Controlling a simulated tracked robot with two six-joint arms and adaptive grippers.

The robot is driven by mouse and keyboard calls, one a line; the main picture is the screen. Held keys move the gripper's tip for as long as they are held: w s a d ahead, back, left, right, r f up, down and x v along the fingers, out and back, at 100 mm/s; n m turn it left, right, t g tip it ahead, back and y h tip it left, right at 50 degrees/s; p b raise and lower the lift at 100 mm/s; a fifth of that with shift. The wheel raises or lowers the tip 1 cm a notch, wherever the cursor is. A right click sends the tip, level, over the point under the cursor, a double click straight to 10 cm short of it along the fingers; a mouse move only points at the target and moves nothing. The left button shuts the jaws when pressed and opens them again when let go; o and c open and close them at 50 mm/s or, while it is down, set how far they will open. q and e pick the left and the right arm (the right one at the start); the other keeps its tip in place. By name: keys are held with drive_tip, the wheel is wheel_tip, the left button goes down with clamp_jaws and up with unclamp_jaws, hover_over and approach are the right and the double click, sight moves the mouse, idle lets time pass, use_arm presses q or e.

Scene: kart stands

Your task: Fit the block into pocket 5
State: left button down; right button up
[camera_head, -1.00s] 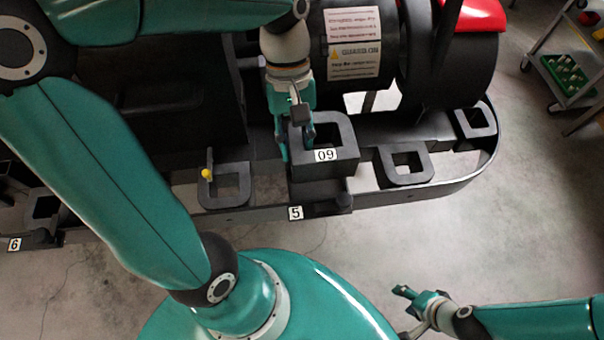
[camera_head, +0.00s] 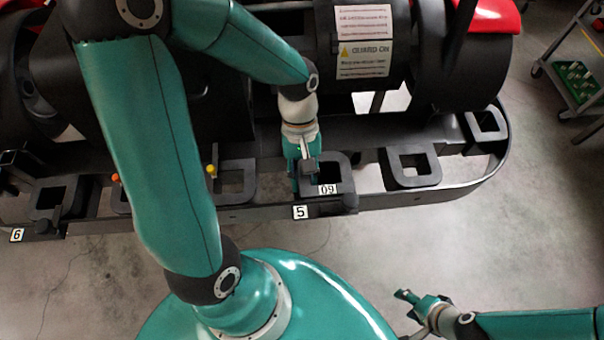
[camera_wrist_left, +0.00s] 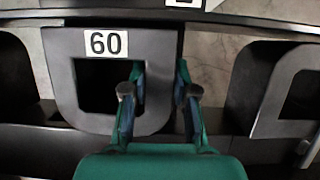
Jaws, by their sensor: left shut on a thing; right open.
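The block is a dark grey square frame with a square hole and a white label reading 60. In the head view the block (camera_head: 347,174) sits low in the rail just behind the tag 5 (camera_head: 300,212), with its top near the level of the neighbouring frames. My left gripper (camera_head: 302,176) is shut on its left wall. In the left wrist view the block (camera_wrist_left: 60,75) lies flat, and my left gripper (camera_wrist_left: 155,95) has one finger in the hole and one outside. Whether the block is fully seated is hidden. My right gripper (camera_head: 408,300) is open and empty, away from the rail.
A similar frame (camera_head: 432,178) stands to the right and another (camera_head: 238,164) to the left, beside a yellow knob (camera_head: 211,170). The tag 6 (camera_head: 17,235) marks a place at far left. Black machinery with a guard sign (camera_head: 363,58) stands behind the rail.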

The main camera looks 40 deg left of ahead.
use_arm(q)
drive_tip(key=c, duration=0.9)
unclamp_jaws()
drive_tip(key=shift+r, duration=0.15)
drive_tip(key=v, duration=1.2)
drive_tip(key=shift+s, duration=0.1)
